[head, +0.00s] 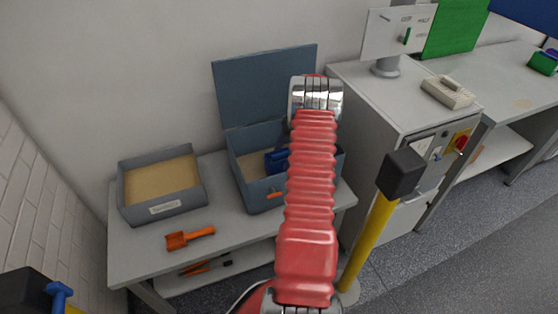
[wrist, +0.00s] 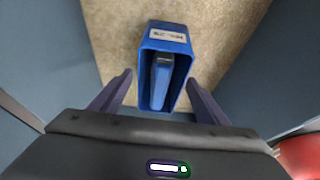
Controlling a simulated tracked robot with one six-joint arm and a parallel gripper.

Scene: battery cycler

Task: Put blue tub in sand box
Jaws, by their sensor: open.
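The blue tub (wrist: 181,88) stands on sand between my gripper's fingers in the wrist view, with a label on its far end and a blue block with a dark end inside it. My gripper (wrist: 160,80) is open, one finger on each side of the tub's near part, with gaps showing. In the head view the tub (head: 277,160) is inside the grey lidded box (head: 264,203), partly behind my red arm. A sand-filled open grey tray (head: 162,209) with a white label stands left of it; the label is too small to read.
The lidded box's lid (head: 265,85) stands open at the back. An orange scoop (head: 189,238) lies on the bench (head: 235,240) in front of the tray. A grey cabinet (head: 395,100) stands to the right, and a black-topped yellow post (head: 372,235) stands in front.

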